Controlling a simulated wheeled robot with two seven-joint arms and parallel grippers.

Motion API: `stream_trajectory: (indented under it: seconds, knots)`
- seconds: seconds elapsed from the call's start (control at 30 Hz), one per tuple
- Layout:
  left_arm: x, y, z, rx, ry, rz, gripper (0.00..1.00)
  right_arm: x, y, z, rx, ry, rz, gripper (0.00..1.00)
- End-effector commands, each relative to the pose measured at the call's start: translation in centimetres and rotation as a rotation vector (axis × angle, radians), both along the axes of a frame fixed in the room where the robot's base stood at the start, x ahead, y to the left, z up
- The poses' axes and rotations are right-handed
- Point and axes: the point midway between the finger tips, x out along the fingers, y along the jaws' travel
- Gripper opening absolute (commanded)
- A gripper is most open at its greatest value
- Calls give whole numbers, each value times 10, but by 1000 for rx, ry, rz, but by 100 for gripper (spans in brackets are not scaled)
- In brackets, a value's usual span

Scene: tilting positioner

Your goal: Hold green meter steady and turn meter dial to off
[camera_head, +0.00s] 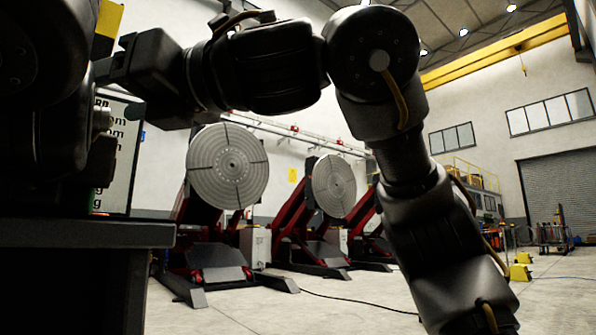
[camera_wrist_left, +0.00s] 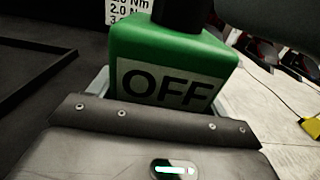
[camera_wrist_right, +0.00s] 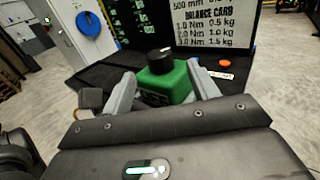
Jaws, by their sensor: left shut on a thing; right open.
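The green meter (camera_wrist_left: 165,62) fills the top of the left wrist view, with a white OFF label on its face and a black dial (camera_wrist_left: 186,14) on top. My left gripper (camera_wrist_left: 165,82) is shut on the meter's sides. In the right wrist view the meter (camera_wrist_right: 163,85) stands between the spread fingers of my right gripper (camera_wrist_right: 162,88), which is open. The black dial (camera_wrist_right: 160,61) shows above the meter, just beyond the fingers; I cannot tell whether they touch anything. In the head view my arms hide most of the meter and the grippers.
The meter is on a dark bench (camera_head: 85,235). A balance card board (camera_wrist_right: 214,25) stands behind it. An orange round piece (camera_wrist_right: 225,62) and a small white label lie to its right. Large tilting positioners (camera_head: 228,166) stand farther off on open floor.

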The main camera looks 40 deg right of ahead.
Motion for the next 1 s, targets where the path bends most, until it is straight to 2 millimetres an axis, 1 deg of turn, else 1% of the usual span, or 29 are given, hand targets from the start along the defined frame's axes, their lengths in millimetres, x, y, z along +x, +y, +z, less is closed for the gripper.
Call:
stream_trajectory:
  seconds: [0.03, 0.1, 0.27, 0.3, 0.33, 0.5, 0.67, 0.77, 0.87, 1.0]
  knots:
    - [0, 1, 1, -1, -2, 1, 41, -10, -6, 1, 0, -5, 2, 59]
    - [0, 1, 1, -1, -2, 1, 41, -20, -15, 1, -1, -4, 2, 59]
    - [0, 1, 1, -1, -2, 1, 41, -44, -33, 1, -1, -5, 2, 59]
    - [0, 1, 1, -1, -2, 1, 41, -46, -35, -1, 2, 3, 13, 59]
    - [0, 1, 1, -1, -2, 1, 41, -41, -29, -6, 12, 20, 56, 59]
    - [0, 1, 1, -1, -2, 1, 41, -37, -14, -13, 73, 57, 262, 59]
    - [0, 0, 1, -1, -2, 1, 41, -38, -10, -15, 151, 71, 455, 59]
    - [0, 1, 1, -1, -2, 1, 41, -39, -15, -15, 208, 64, 570, 59]
    - [0, 1, 1, -1, -2, 1, 41, -41, -25, -14, 270, 46, 677, 59]
    - [0, 1, 1, -1, -2, 1, 41, -42, -47, -12, 361, 3, 809, 59]
